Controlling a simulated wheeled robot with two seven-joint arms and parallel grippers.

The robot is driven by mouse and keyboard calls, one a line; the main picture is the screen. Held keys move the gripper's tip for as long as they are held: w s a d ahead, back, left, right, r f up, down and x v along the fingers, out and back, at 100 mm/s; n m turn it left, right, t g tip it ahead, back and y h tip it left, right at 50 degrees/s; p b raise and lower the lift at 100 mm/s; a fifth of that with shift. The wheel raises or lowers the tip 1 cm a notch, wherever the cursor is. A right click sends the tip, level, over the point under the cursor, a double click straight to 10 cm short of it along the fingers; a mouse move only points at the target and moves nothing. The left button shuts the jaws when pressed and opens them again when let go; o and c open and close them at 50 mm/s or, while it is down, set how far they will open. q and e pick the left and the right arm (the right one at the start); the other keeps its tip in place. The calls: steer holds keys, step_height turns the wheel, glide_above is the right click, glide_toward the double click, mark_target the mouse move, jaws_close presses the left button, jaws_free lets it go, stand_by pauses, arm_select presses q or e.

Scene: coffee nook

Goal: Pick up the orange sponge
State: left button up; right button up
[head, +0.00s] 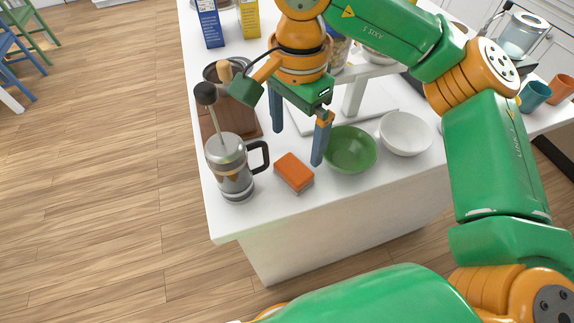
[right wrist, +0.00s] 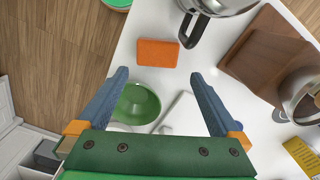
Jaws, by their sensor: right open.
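The orange sponge (head: 294,172) lies flat on the white counter near its front edge, between the French press and the green bowl. It also shows in the right wrist view (right wrist: 157,53), beyond the fingertips. My right gripper (head: 298,143) is open and empty, above the counter and behind the sponge in the head view, apart from it. In the right wrist view its blue fingers (right wrist: 161,76) stand wide apart, with the sponge ahead of the gap between them. My left gripper is not in view.
The French press (head: 232,170) stands left of the sponge. The green bowl (head: 350,150) and a white bowl (head: 406,133) stand to its right. A wooden block (head: 240,117) is behind the press. Bare counter (head: 250,220) lies in front of the sponge.

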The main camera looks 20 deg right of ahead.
mark_target(295, 167)
steer(key=shift+s+f, duration=0.2)
steer(key=shift+f, duration=0.2)
step_height(295, 167, down, 6)
steer(key=shift+s+r+p, duration=0.15)
steer(key=shift+r+p, duration=0.1)
steer(key=shift+p, duration=0.9)
steer(key=shift+f, duration=0.4)
steer(key=shift+a, duration=0.1)
steer(key=c, duration=1.2)
steer(key=shift+r, duration=0.4)
steer(key=s+d+r, duration=0.2)
steer(key=s+r, duration=0.2)
steer(key=s+d+r+b, duration=0.1)
steer(key=s+d+r, duration=0.2)
steer(key=s+r, duration=0.1)
steer(key=s+d+r, duration=0.2)
steer(key=s+r, duration=0.2)
steer(key=shift+d+r, duration=0.1)
steer(key=shift+d, duration=0.25)
